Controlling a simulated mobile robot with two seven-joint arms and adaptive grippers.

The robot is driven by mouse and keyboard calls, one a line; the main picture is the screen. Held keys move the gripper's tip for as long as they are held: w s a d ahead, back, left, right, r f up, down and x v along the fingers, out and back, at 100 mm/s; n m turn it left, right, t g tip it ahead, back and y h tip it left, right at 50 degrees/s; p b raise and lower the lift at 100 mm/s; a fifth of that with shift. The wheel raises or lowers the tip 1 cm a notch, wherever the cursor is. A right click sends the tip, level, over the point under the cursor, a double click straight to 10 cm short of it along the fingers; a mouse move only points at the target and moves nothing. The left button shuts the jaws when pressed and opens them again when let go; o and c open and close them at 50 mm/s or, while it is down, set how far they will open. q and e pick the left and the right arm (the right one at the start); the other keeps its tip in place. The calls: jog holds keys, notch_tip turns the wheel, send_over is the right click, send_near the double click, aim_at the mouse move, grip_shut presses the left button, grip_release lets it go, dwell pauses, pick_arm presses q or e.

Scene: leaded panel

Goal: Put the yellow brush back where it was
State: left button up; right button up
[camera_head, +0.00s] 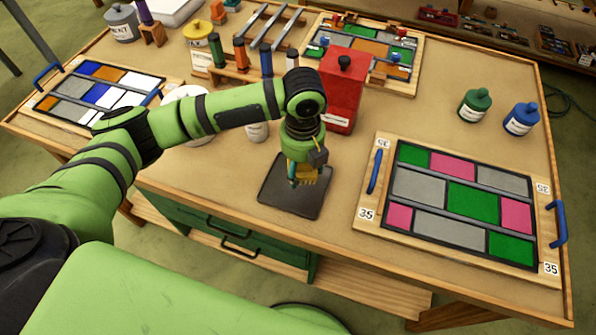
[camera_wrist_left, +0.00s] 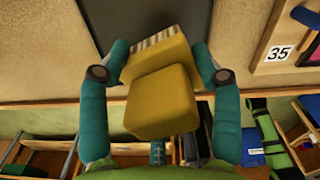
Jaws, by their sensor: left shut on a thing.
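The yellow brush (camera_wrist_left: 162,100) is a blocky yellow thing with a pale striped edge, held between the two teal fingers of my left gripper (camera_wrist_left: 160,72) in the left wrist view. In the head view my left gripper (camera_head: 305,176) points down over the dark flat mat (camera_head: 281,197), shut on the brush, which shows only in part. The mat also shows at the top of the left wrist view (camera_wrist_left: 107,14). I cannot tell whether the brush touches the mat. My right gripper is not in view.
A red box (camera_head: 343,95) stands just behind my left gripper. A leaded panel (camera_head: 449,198) marked 35 lies to the right, with blue handles. Green (camera_head: 475,106) and blue (camera_head: 521,119) bottles stand behind it. Bare table lies between the mat and this panel.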

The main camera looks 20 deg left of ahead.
aim_at(298, 177)
pick_arm(q)
jog(key=shift+s+a+f, duration=0.15)
jog(key=shift+a+f, duration=0.2)
jog(key=shift+f, duration=0.1)
notch_tip(298, 177, down, 3)
jog(key=shift+f+p, duration=0.15)
jog(key=shift+p, duration=0.45)
jog(key=shift+f, duration=0.15)
jog(key=shift+f, duration=0.2)
jog(key=o, duration=1)
jog(key=shift+r, duration=0.1)
notch_tip(298, 177, up, 12)
jog(key=shift+r+b, duration=0.15)
jog(key=shift+b, duration=1.05)
